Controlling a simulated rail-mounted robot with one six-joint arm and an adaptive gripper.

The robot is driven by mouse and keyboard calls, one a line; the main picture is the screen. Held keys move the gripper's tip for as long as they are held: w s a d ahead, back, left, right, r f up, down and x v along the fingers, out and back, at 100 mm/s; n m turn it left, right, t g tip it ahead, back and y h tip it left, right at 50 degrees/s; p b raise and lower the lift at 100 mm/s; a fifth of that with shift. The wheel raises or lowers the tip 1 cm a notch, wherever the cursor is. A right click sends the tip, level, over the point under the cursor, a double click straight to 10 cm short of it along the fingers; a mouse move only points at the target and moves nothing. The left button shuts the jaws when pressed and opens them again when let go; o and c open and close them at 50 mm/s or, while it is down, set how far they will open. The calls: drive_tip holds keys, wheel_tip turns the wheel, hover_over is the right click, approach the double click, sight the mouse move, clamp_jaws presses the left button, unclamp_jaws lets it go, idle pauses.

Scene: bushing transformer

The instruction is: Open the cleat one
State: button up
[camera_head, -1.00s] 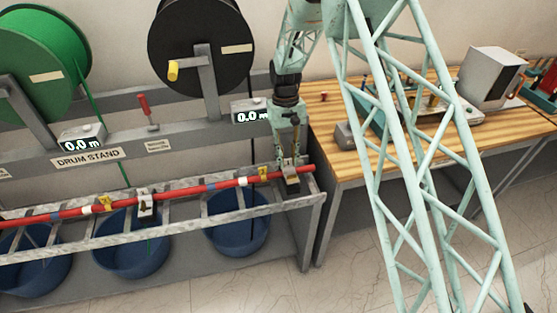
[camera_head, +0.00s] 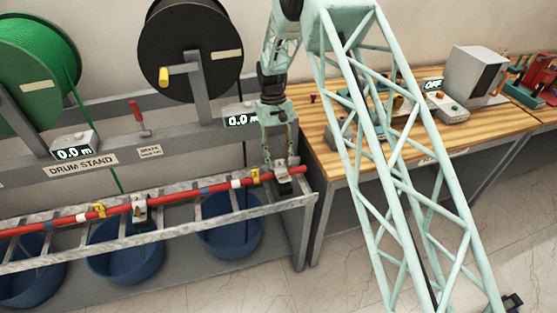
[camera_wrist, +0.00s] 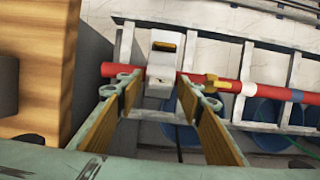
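A red tube (camera_head: 190,192) runs along the metal rack. A pale cleat (camera_head: 281,180) sits on it near the rack's right end, and it shows in the wrist view (camera_wrist: 161,70) with a dark and yellow strip on its far part. A second cleat (camera_head: 140,211) sits further left along the tube. No readable number shows on either cleat. My gripper (camera_head: 278,160) points down at the right-end cleat. In the wrist view my gripper (camera_wrist: 158,95) is open, its fingers apart with nothing held. The cleat lies just beyond the fingertips, roughly between them; contact cannot be told.
Yellow tags (camera_head: 255,176) mark the tube beside the cleats. Metal rungs (camera_wrist: 241,78) cross the rack close by. Blue tubs (camera_head: 228,225) stand below. A wooden bench (camera_head: 315,140) is right of the rack. Cable drums (camera_head: 190,48) stand behind.

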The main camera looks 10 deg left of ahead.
drive_tip(key=shift+r, duration=0.1)
drive_tip(key=v, duration=1.2)
idle(0.4)
